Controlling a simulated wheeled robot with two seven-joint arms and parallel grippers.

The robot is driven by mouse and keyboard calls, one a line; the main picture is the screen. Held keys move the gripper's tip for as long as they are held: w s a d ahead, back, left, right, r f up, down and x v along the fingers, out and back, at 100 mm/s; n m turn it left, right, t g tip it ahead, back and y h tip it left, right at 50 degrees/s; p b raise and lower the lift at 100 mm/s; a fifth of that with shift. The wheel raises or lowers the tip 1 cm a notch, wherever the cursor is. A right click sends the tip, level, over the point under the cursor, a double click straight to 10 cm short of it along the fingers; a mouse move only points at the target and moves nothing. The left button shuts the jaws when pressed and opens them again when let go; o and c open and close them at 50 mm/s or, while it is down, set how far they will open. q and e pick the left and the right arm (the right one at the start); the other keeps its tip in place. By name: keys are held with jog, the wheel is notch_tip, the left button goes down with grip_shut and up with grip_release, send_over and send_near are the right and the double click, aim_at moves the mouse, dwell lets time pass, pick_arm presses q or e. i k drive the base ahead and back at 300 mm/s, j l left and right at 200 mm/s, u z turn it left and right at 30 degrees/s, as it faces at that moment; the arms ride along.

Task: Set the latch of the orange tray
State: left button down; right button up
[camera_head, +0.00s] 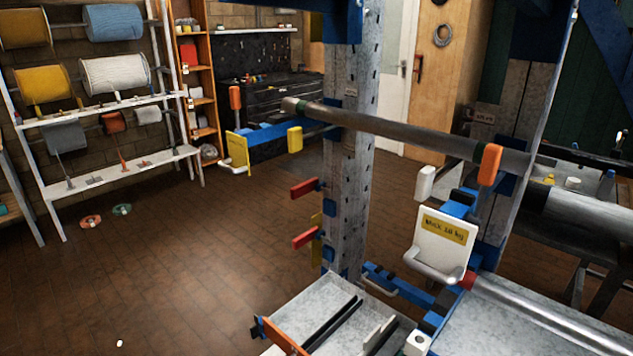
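A grey metal tray (318,297) with an orange front strip (285,337) is at the bottom centre, beside the foot of a grey perforated post. It has dark bars across it and is cut off by the lower picture edge. A small blue piece (258,328) sits at the left end of the orange strip. I cannot tell which part is the latch or how it is set. Neither of my grippers shows in the head view.
The perforated post (355,165) carries red levers (305,188) and blue brackets. A long grey tube (400,128) with an orange clamp (490,165) crosses above the tray. A white plate marked with a load limit (440,250) stands right. The brick floor at left is mostly clear.

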aim_at(255, 330)
jog(key=i+j+u, duration=0.95)
jog(key=i+j, duration=0.25)
jog(key=i, duration=0.1)
